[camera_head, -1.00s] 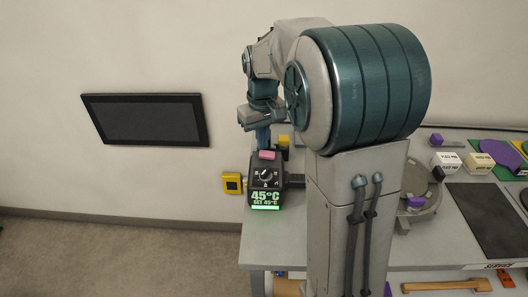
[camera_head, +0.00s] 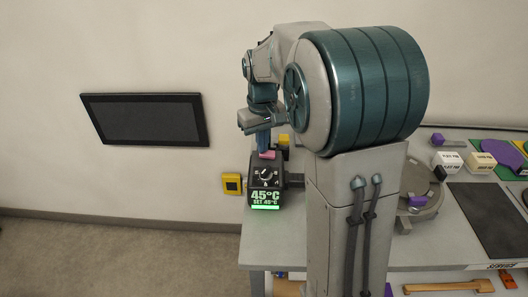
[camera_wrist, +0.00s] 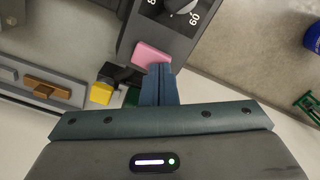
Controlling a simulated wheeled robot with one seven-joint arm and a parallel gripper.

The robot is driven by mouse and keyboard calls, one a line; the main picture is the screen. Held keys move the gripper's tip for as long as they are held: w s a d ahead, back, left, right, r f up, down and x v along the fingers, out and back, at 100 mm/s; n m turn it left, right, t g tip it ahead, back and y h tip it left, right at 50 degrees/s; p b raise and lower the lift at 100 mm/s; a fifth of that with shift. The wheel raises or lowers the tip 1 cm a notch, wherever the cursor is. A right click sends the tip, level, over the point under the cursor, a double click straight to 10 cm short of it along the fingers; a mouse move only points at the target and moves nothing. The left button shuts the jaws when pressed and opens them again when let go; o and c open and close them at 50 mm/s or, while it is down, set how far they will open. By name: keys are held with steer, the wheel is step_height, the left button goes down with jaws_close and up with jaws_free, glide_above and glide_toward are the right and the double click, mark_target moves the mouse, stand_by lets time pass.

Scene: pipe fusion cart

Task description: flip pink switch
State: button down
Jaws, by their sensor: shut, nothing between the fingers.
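The pink switch (camera_head: 267,155) is a small pink block at the top of a black control box (camera_head: 266,178) with a dial and a lit green 45°C display. In the wrist view the pink switch (camera_wrist: 151,54) sits at the box's edge, right by my fingertips. My gripper (camera_head: 263,145) is shut and empty, pointing down at the switch. In the wrist view its closed blue fingers (camera_wrist: 159,72) overlap the switch's near edge. They look to be touching or nearly touching it; I cannot tell which.
A yellow block (camera_wrist: 101,93) and dark parts lie beside the fingers. A yellow box with a black face (camera_head: 232,184) is left of the control box. A round grey fixture (camera_head: 420,205) and a dark panel (camera_head: 487,220) are on the cart at right. A dark screen (camera_head: 146,119) hangs on the wall.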

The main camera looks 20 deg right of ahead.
steer(key=shift+f, duration=0.3)
steer(key=shift+r, duration=0.15)
step_height(320, 180, up, 7)
steer(key=p, duration=0.5)
stand_by(0.3)
steer(key=shift+s, duration=0.15)
steer(key=s+m+t, duration=0.2)
steer(key=s+t, duration=0.1)
steer(key=s, duration=1.8)
steer(key=shift+s+a+f, duration=0.15)
steer(key=shift+a+f, duration=0.3)
